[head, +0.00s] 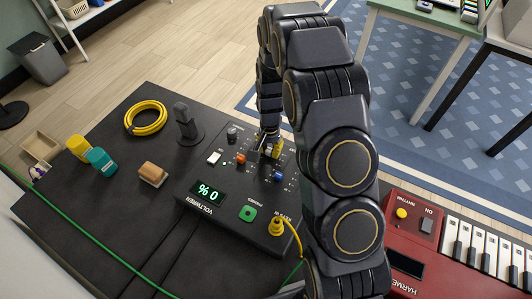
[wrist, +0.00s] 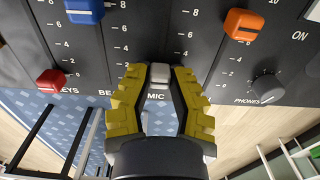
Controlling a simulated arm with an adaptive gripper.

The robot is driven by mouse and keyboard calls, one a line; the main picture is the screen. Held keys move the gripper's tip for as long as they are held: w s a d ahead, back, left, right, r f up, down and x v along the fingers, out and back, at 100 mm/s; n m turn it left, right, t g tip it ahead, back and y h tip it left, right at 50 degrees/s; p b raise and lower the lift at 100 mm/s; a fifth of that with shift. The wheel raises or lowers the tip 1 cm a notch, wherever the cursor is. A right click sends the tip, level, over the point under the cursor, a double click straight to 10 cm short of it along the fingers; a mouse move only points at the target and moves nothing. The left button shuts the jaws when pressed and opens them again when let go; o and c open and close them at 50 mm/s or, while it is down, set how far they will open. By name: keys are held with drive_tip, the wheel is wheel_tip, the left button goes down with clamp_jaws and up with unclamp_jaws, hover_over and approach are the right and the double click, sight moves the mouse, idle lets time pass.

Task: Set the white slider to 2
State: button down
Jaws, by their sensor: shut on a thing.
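The white slider (wrist: 160,74) sits above the MIC label in the wrist view, between the yellow fingertips of my gripper (wrist: 159,72). My gripper is shut on its cap from both sides. The cap is low on its scale, near the MIC end; the low numbers beside it are hidden by a finger, so I cannot tell its exact setting. In the head view my gripper (head: 268,147) reaches down onto the mixer (head: 225,215), and the white slider is not clearly visible there.
An orange slider (wrist: 245,25) is right of my gripper, a blue slider (wrist: 85,10) and a red slider (wrist: 50,82) left. A grey PHONES knob (wrist: 267,88) is near the panel edge. A yellow plug (head: 277,228) with cable and a red keyboard (head: 425,245) are close to my arm.

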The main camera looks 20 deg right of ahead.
sight(269, 150)
drive_tip(key=c, duration=0.9)
unclamp_jaws()
drive_tip(key=shift+f, duration=0.1)
wheel_tip(269, 150, up, 12)
drive_tip(key=shift+r, duration=0.1)
drive_tip(key=shift+s, duration=0.1)
drive_tip(key=s+a+r+n, duration=0.1)
drive_tip(key=s+r+n, duration=0.2)
drive_tip(key=s, duration=0.6)
drive_tip(key=s+a+r+n+g, duration=0.1)
drive_tip(key=s+r+n, duration=0.2)
drive_tip(key=s, duration=0.7)
drive_tip(key=s+a+r+n, duration=0.2)
drive_tip(key=s+r+n, duration=0.1)
drive_tip(key=s+r, duration=0.4)
drive_tip(key=shift+s+g, duration=0.4)
drive_tip(key=shift+s, duration=0.85)
